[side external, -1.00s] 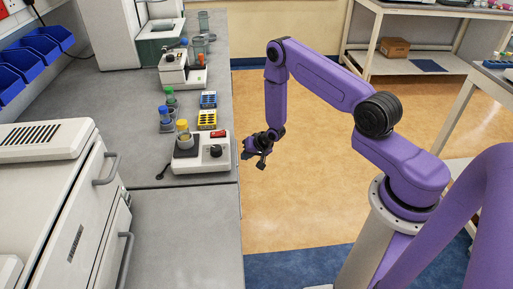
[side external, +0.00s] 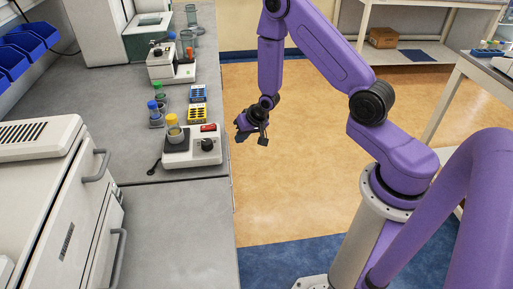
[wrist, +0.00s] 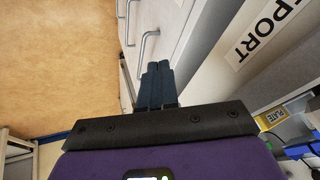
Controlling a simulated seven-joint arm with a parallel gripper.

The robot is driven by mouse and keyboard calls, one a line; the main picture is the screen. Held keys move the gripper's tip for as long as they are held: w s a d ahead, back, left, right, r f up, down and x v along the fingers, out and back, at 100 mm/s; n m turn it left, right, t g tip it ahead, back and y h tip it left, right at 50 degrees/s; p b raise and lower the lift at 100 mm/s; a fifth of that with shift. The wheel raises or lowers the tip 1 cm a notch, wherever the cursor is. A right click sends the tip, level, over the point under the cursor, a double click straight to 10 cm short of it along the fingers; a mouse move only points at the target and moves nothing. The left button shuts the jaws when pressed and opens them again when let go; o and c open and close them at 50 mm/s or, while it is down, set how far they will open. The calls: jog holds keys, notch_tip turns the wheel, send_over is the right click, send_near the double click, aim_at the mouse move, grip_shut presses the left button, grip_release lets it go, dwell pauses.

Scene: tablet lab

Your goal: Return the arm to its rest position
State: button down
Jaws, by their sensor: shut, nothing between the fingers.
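My gripper (side external: 240,132) hangs at the right edge of the bench, out over the floor side and level with the white hotplate device. It is empty. In the wrist view its two dark fingers (wrist: 157,72) lie side by side, closed together. My purple arm reaches to it from the column at the right, bent at the elbow.
A white hotplate device (side external: 193,150) with a yellow-capped jar (side external: 174,128) stands near the bench edge, close to my gripper. Tube racks (side external: 197,114) and blue and green capped bottles (side external: 153,112) are behind it. The tan floor (side external: 300,190) between bench and column is clear.

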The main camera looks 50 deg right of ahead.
jog(key=s+a+r+n+g, duration=0.3)
jog(key=s+a+r+n, duration=0.7)
jog(key=s+a+r, duration=0.4)
jog(key=s+d+r+n+g, duration=0.1)
jog(key=s+r+n, duration=0.2)
jog(key=s, duration=0.6)
jog(key=s+d+r+n+g, duration=0.1)
jog(key=s+r+n, duration=0.3)
jog(key=s, duration=0.5)
notch_tip(320, 180, up, 2)
jog(key=shift+s+d+r+g+h, duration=0.2)
jog(key=shift+d+g+h, duration=0.1)
jog(key=shift+d, duration=0.5)
